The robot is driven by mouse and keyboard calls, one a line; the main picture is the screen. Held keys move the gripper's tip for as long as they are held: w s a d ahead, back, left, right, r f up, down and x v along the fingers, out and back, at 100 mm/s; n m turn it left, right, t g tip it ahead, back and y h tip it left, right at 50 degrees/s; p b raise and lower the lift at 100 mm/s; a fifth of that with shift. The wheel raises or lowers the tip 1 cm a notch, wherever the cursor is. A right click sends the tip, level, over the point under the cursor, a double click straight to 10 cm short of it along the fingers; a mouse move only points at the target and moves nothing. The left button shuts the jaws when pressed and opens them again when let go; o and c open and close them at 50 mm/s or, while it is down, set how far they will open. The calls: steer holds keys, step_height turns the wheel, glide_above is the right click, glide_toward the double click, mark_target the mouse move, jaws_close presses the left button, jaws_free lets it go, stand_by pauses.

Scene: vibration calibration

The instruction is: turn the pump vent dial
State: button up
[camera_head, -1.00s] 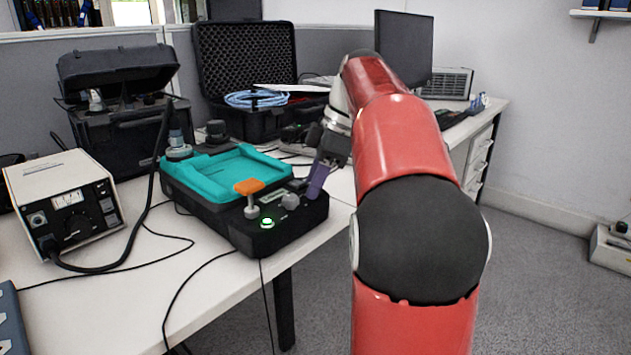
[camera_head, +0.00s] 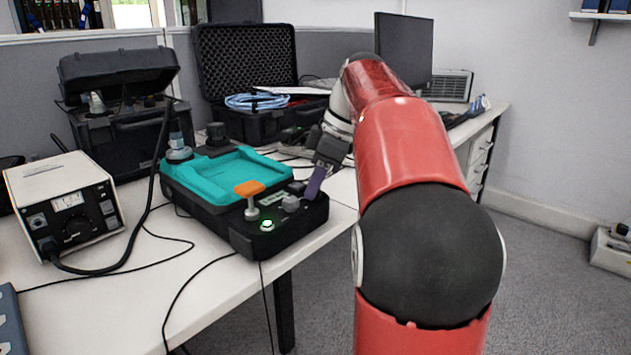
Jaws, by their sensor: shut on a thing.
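The pump (camera_head: 240,236) is a black box with a teal tray-like top (camera_head: 236,172), standing on the table near its front edge. My gripper (camera_head: 321,168) is tilted down from the right and is shut on the upper part of this handle. The fingers are small and partly dark, so the exact contact is unclear.
A cream meter box (camera_head: 62,203) stands at left, with cables across the table (camera_head: 130,296). Behind the pump are a black case (camera_head: 118,135) and an open foam-lined case (camera_head: 245,60). A monitor (camera_head: 403,50) stands at the back. Open floor lies at right.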

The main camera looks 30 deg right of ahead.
steer(key=m+t+h, duration=0.1)
steer(key=m, duration=0.3)
steer(key=shift+s+a, duration=0.1)
steer(key=m, duration=0.2)
steer(key=m+h, duration=0.1)
steer(key=m, duration=0.1)
steer(key=shift+t+h, duration=0.3)
steer(key=m+h+p, duration=0.1)
steer(key=m, duration=0.2)
steer(key=shift+a+r+m, duration=0.1)
steer(key=shift+m, duration=0.2)
steer(key=shift+m+h+p, duration=0.6)
steer(key=shift+m+h, duration=0.3)
steer(key=shift+m, duration=1)
steer(key=o, duration=0.7)
